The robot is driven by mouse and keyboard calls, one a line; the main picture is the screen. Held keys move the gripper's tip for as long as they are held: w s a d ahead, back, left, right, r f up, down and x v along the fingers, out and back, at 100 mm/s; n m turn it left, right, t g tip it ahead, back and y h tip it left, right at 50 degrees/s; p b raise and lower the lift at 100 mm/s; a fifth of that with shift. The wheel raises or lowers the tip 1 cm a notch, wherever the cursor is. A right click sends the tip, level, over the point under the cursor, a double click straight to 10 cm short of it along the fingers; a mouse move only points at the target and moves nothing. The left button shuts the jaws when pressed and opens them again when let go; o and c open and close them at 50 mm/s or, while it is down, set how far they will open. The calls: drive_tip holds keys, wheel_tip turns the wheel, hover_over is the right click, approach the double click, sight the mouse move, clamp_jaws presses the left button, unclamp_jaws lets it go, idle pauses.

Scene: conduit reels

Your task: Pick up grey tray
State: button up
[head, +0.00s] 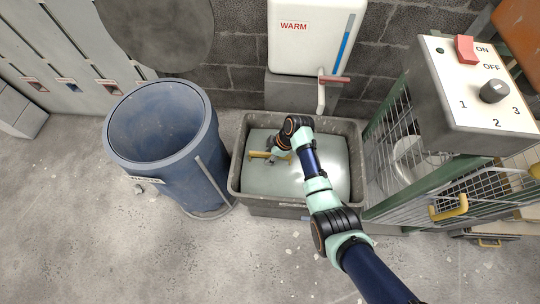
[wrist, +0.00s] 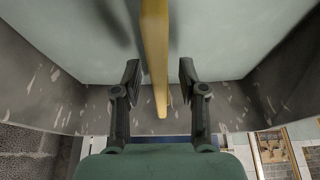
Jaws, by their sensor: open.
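A grey tray (head: 290,204), deep and rectangular with scuffed walls, stands on the floor below the white tank; its wall also shows in the wrist view (wrist: 42,82). A smooth pale grey-green surface (head: 322,172) fills its inside. A yellow bar (head: 258,155) shows over the left part of that surface. My gripper (head: 272,159) is above the inside of the tray, at the bar. In the wrist view my gripper (wrist: 159,74) is open, with the yellow bar (wrist: 155,45) between its two fingers and gaps visible on both sides. My arm hides part of the tray's right side.
A blue bin (head: 170,165) stands close left of the tray. A wire cage (head: 395,150) and a control box (head: 475,95) are close on the right. A white tank (head: 312,40) with a tap (head: 322,95) is behind. Floor in front is mostly clear.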

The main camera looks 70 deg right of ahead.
clamp_jaws()
drive_tip(key=shift+r, duration=0.1)
idle(0.6)
